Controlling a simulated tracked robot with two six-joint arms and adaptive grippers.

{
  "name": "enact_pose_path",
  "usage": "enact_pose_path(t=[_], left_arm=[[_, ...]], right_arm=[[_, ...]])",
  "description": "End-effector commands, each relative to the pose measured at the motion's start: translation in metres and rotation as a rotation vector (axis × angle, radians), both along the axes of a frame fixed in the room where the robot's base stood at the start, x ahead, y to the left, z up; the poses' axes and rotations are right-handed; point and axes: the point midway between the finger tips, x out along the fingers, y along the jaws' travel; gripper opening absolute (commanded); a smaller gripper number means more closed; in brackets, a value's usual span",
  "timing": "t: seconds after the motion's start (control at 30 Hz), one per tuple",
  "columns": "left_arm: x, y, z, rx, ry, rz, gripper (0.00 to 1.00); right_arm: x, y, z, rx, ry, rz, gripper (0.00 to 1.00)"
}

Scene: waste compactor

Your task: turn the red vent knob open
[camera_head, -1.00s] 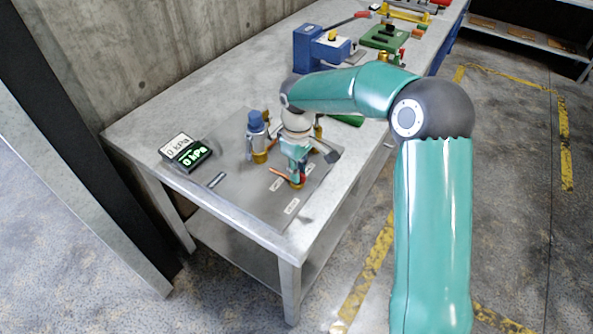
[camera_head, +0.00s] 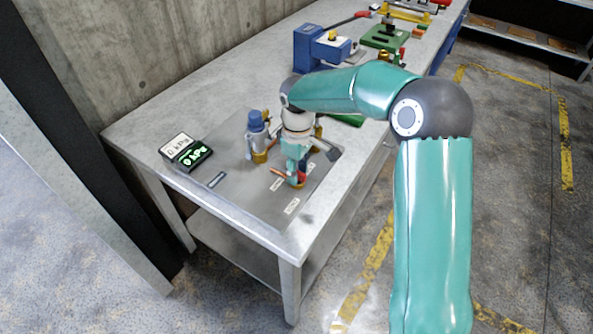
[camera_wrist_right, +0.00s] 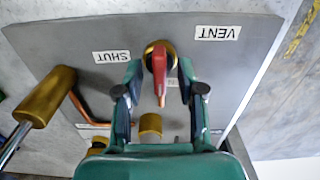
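The red vent knob (camera_wrist_right: 159,68) sits on a brass base on the grey panel, in the upper middle of the right wrist view. Its narrow handle points down the picture, toward my palm. In the head view the knob (camera_head: 302,172) is small and partly covered by my gripper. My right gripper (camera_wrist_right: 159,70) is open, with one finger on each side of the knob and a visible gap at both sides. In the head view the right gripper (camera_head: 297,165) points down at the panel. My left gripper is not in view.
Labels VENT (camera_wrist_right: 218,33) and SHUT (camera_wrist_right: 111,57) lie beside the knob; another is partly hidden behind it. A blue-capped valve (camera_head: 257,132) and a 0 kPa display (camera_head: 192,156) stand to the left.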

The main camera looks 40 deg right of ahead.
Motion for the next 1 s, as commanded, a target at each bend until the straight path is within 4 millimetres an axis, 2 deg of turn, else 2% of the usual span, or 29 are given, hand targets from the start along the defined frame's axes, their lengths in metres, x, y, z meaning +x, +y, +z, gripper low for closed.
enact_pose_path(t=[0.17,0.33,0.8,1.0], left_arm=[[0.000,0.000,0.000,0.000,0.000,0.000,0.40],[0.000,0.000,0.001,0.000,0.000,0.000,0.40],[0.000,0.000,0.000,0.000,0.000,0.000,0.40],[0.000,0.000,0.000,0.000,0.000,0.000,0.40]], right_arm=[[0.000,0.000,0.000,0.001,0.001,-0.001,0.39],[0.000,0.000,0.013,0.000,-0.002,-0.002,0.39],[0.000,0.000,0.099,0.000,-0.003,-0.001,0.39],[-0.001,0.000,0.116,0.000,0.000,0.000,0.39]])
